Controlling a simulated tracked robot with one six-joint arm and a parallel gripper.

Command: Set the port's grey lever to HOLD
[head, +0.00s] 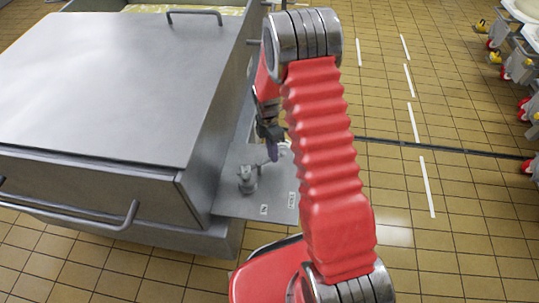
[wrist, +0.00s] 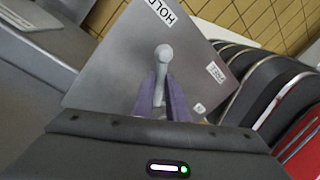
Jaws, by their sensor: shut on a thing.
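The port's grey plate (head: 232,204) juts out beside the steel vat. A small grey post (head: 246,180) stands on it, and a thin grey lever arm runs from it toward my gripper (head: 272,150). In the wrist view, the grey lever (wrist: 163,58) lies between the purple fingers of my gripper (wrist: 160,88), which are shut on it. Its rounded end shows past the fingers. The HOLD label (wrist: 162,10) is at the plate's top edge, the FREE label (wrist: 215,72) at the right. A smaller label (wrist: 199,108) is unreadable. Which label the lever points to, I cannot tell.
The large steel vat (head: 110,75) with its lid handle (head: 195,13) and front rail (head: 75,218) stands close to the plate on the left. Tiled floor (head: 460,220) with white dashes is open on the right. Wheeled carts (head: 520,65) stand at the far right.

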